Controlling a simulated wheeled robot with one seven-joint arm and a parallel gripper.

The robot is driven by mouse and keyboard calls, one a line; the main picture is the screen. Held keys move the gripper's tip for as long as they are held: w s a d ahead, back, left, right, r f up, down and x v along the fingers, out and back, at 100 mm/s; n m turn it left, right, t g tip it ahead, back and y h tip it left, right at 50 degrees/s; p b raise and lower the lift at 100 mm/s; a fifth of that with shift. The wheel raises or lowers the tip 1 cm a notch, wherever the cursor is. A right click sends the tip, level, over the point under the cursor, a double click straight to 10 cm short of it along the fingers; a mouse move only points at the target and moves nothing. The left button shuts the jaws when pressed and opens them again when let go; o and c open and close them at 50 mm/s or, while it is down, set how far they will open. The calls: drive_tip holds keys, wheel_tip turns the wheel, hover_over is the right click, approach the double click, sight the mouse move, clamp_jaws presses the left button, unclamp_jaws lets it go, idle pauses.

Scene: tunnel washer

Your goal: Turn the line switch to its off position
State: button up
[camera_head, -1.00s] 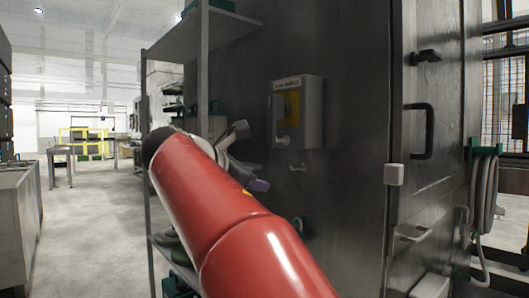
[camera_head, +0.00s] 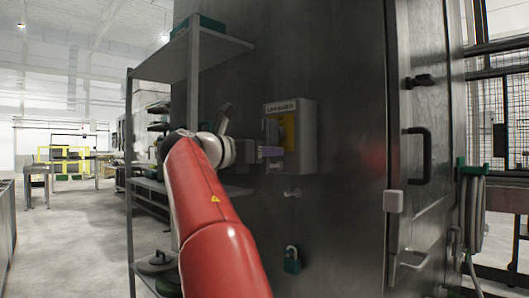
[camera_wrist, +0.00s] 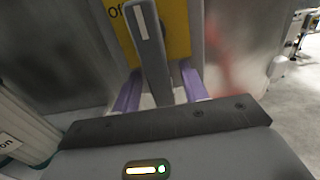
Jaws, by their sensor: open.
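The line switch (camera_head: 305,140) is a grey box with a yellow plate and a label strip, fixed on the dark metal cabinet wall. In the wrist view its dark grey handle (camera_wrist: 148,45) with a white stripe stands in front of the yellow plate (camera_wrist: 179,30). Part of a word starting "Of" shows beside the handle. My gripper (camera_head: 270,152) is at the front of the box. In the wrist view its two purple fingers (camera_wrist: 160,88) are open, one on each side of the handle. I cannot tell whether either finger touches it.
A small peg (camera_head: 292,193) and a green padlock (camera_head: 291,261) are on the wall below the switch. A metal shelf rack (camera_head: 160,186) stands close on the left of my arm. A door with a black handle (camera_head: 420,155) and a coiled hose (camera_head: 472,215) are on the right.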

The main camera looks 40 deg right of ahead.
clamp_jaws()
idle(0.3)
drive_tip(key=shift+s, duration=0.1)
